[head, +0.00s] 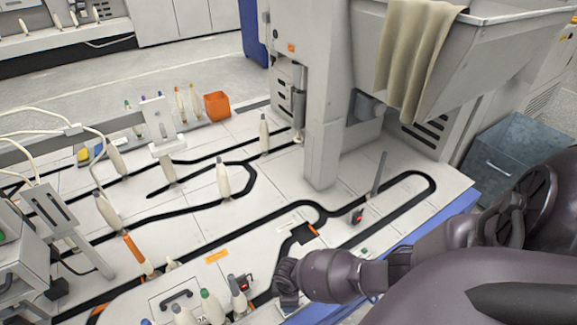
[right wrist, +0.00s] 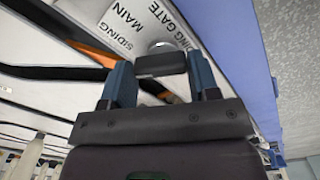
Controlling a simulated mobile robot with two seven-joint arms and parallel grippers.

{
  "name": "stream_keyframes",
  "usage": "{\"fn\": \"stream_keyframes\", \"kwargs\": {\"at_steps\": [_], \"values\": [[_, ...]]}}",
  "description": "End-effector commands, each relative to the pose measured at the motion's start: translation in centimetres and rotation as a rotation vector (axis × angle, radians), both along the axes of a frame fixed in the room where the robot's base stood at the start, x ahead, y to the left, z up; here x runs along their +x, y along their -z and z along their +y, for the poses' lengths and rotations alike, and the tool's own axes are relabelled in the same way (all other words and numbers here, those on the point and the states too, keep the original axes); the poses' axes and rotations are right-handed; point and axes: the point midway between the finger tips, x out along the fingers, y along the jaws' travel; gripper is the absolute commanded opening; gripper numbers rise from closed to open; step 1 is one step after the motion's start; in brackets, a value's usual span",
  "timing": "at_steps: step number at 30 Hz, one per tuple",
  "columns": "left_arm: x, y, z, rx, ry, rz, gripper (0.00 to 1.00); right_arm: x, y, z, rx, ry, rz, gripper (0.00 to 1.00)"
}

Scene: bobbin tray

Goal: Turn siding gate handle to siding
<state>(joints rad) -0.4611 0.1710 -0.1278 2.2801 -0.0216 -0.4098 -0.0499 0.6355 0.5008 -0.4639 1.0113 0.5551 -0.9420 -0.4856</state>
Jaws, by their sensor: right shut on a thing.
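My right gripper (head: 286,286) reaches in from the right in the head view, low over the near edge of the track table. In the right wrist view its blue fingers (right wrist: 160,62) are shut on the dark bar of the siding gate handle (right wrist: 158,66). A round silver hub (right wrist: 162,47) shows just beyond the bar. A white label plate (right wrist: 140,28) beside it reads SIDING, MAIN and part of GATE. Which word the handle points at I cannot tell. In the head view the handle is hidden by my gripper. My left gripper is out of view.
Black track grooves run across the white table (head: 190,232), with several upright cream bobbins on them. An orange-edged piece (head: 305,233) lies in the groove behind my gripper. A grey machine column (head: 323,130) stands behind. A blue edge (head: 440,222) borders the table.

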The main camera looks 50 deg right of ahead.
Motion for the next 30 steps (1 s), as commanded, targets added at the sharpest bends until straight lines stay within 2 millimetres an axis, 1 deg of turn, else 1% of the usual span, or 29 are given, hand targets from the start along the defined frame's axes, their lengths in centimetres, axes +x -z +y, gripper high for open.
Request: {"fn": "stream_keyframes", "kwargs": {"at_steps": [1, 17, 18, 22, 23, 30], "values": [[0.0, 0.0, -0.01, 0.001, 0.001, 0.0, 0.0, -0.25, 0.18, -0.09, -0.002, -0.01, 0.005, 0.32], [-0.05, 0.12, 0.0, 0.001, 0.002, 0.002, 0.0, -0.24, 0.15, -0.1, -0.002, -0.036, 0.005, 0.32], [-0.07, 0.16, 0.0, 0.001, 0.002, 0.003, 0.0, -0.23, 0.16, -0.09, -0.002, -0.035, 0.005, 0.58], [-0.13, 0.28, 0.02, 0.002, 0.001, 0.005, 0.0, -0.18, 0.12, -0.09, -0.002, -0.035, 0.004, 0.78], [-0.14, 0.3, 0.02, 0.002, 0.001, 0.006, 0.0, -0.16, 0.11, -0.08, -0.002, -0.034, 0.004, 0.81], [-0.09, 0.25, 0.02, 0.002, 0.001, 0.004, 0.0, -0.05, 0.0, -0.04, -0.001, -0.034, 0.001, 0.81]]}}
